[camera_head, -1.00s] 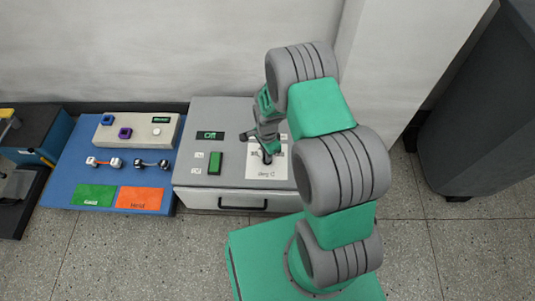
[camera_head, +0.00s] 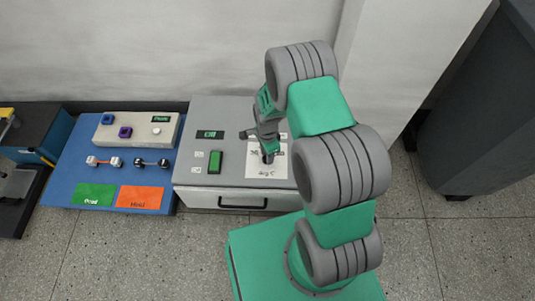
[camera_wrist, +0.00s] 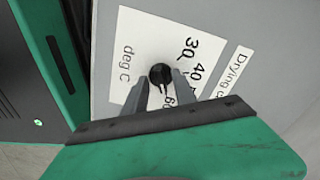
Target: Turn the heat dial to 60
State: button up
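The heat dial is a black round knob (camera_wrist: 160,73) on a white printed card (camera_wrist: 128,38) marked "deg C", with 30 and 40 readable and a partly covered 60. My gripper (camera_wrist: 160,78) is over the card, its two grey fingers on either side of the knob, seemingly touching it. A thin pointer on the knob runs towards my gripper's palm in the wrist view; the exact mark it meets is hidden by the fingers. In the head view, my gripper (camera_head: 267,150) points down at the card (camera_head: 258,172) on the grey box's top.
The grey box (camera_head: 228,107) carries a green rocker switch (camera_head: 215,161) and a small display (camera_head: 210,134) too blurred to read surely. A blue board (camera_head: 73,165) with a beige panel (camera_head: 104,130), small parts and green and orange mats is to the left. A wall stands behind.

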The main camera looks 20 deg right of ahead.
notch_tip(320, 180, up, 8)
jog(key=p, duration=0.2)
jog(key=shift+f+p, duration=0.1)
jog(key=shift+p, duration=0.25)
jog(key=s+r+n+t+p, duration=0.1)
jog(key=s+r+n+p, duration=0.15)
jog(key=r+p, duration=0.85)
jog(key=s+r+n+p, duration=0.15)
jog(key=r+n, duration=0.25)
jog(key=r, duration=1.4)
jog(key=s+r+n+t+p, duration=0.15)
jog(key=r+n+p, duration=0.4)
jog(key=r, duration=0.95)
jog(key=s+r+n+p, duration=0.4)
jog(key=s+r+p, duration=0.4)
jog(key=r, duration=0.4)
jog(key=shift+s+a+t, duration=0.15)
jog(key=shift+s+t, duration=0.05)
jog(key=shift+t, duration=0.15)
